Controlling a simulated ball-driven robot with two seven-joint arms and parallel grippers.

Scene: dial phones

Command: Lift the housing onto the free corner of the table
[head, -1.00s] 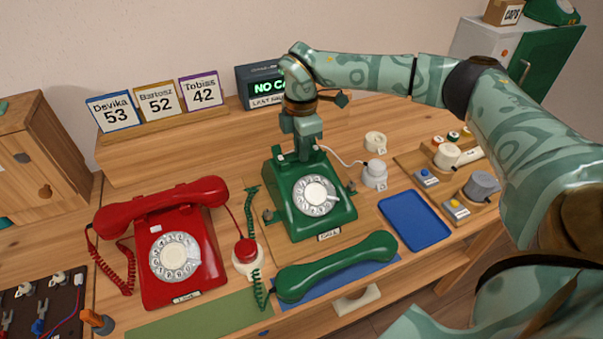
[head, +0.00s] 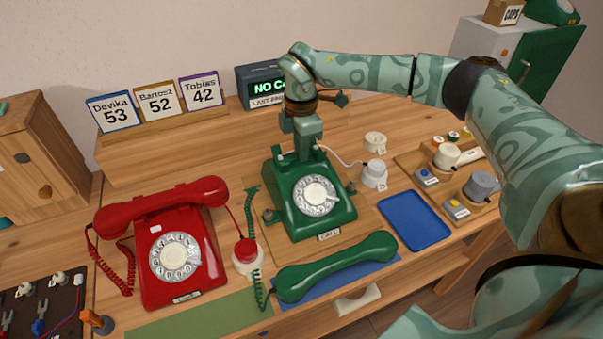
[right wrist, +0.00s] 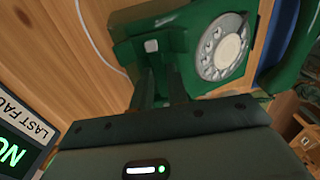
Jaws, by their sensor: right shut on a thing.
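The green phone housing (head: 308,221) with its white dial stands upright on a wooden board in the middle of the table. My right gripper (head: 302,152) comes down from above and is shut on the top rear of the housing. In the right wrist view the two fingers (right wrist: 160,85) close on the housing (right wrist: 182,35) near its cradle. I cannot tell whether its base is clear of the board. The green handset (head: 335,266) lies in front on a blue mat, with its coiled cord to the left. My left gripper is not in view.
A red phone (head: 180,262) stands to the left. A blue tray (head: 413,220) lies empty to the right, beside a board with knobs and buttons (head: 455,206). White round parts (head: 374,175) and a display (head: 262,88) stand behind. Bare table shows at the back right.

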